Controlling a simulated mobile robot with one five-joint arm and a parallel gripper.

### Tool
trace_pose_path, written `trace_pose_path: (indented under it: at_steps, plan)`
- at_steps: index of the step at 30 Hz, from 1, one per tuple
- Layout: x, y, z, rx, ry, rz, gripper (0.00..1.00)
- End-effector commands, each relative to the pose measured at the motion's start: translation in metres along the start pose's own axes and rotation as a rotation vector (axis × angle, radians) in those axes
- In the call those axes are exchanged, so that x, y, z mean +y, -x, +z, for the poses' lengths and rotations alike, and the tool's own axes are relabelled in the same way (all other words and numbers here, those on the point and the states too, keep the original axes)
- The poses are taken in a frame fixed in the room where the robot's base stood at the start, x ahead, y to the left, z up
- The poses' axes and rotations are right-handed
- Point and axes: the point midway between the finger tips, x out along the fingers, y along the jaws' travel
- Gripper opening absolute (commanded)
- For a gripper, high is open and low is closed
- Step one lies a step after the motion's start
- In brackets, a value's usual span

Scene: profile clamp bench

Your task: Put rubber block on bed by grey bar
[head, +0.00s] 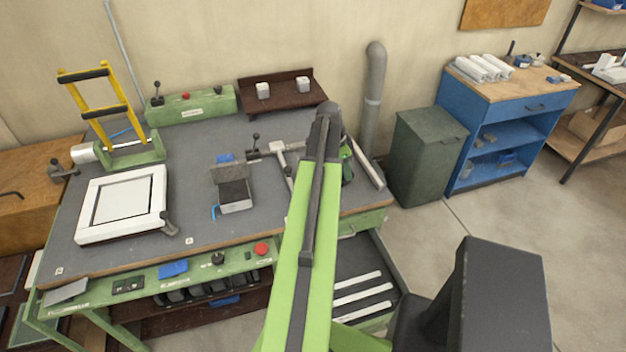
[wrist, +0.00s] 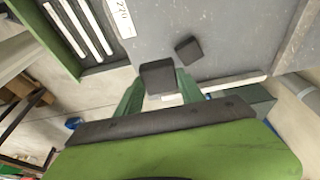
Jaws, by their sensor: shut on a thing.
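My gripper (wrist: 158,72) is shut on a dark rubber block (wrist: 157,79) in the wrist view, with a green finger on each side. A second dark block (wrist: 189,50) lies apart from it on the grey bench top (wrist: 160,22). A pale grey bar (wrist: 232,82) lies along the bench edge, beyond the held block. In the head view the bar (head: 367,165) is at the bench's right end. There my arm hides most of the gripper and the held block. I cannot tell which part of the grey surface is the bed.
A clamp (head: 278,150) and a small grey metal box (head: 235,207) stand left of my arm on the bench. A white frame (head: 90,225) and yellow-handled fixture (head: 132,150) are further left. An open drawer (head: 350,262) with white strips juts out at front right.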

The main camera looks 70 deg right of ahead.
Motion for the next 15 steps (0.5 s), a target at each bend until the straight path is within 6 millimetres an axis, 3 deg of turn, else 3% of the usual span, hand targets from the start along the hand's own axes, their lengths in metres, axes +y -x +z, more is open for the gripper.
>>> trace_pose_path:
  at_steps: [1, 9, 15]
  plan:
    - [-0.012, -0.014, 0.015, 0.0, 0.006, -0.002, 0.04]
    - [-0.058, -0.038, 0.074, -0.001, 0.006, -0.001, 0.04]
    - [-0.069, -0.039, 0.088, 0.0, 0.004, -0.001, 0.04]
